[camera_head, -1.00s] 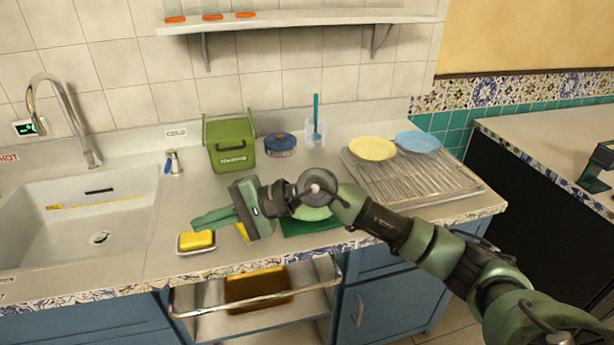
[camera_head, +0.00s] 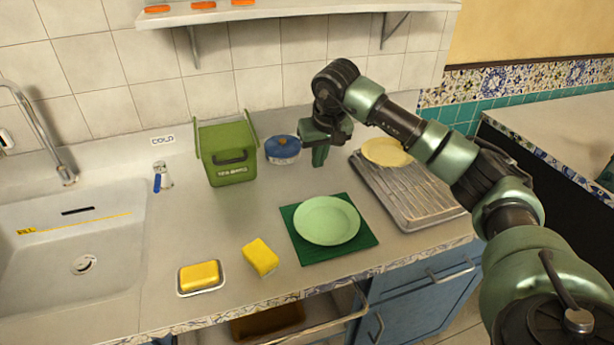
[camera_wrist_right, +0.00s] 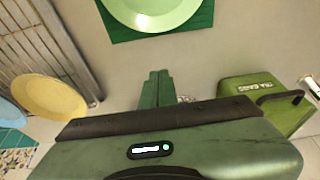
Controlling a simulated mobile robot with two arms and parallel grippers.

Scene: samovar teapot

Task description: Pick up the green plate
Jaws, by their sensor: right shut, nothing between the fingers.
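The green plate (camera_head: 327,220) lies flat on a dark green mat (camera_head: 362,241) on the counter. It also shows at the top edge of the right wrist view (camera_wrist_right: 152,12), partly cut off. My right gripper (camera_head: 319,160) points down over the counter behind the plate, beside the blue-lidded pot. Its fingers (camera_wrist_right: 156,78) are shut with nothing between them and are apart from the plate. My left gripper is not in view.
A metal drying rack (camera_head: 405,195) with a yellow plate (camera_head: 386,152) stands on the right. A green tea-bag box (camera_head: 228,153) and a blue-lidded pot (camera_head: 283,148) stand at the back. A yellow sponge (camera_head: 260,257) and a soap dish (camera_head: 201,277) lie front left.

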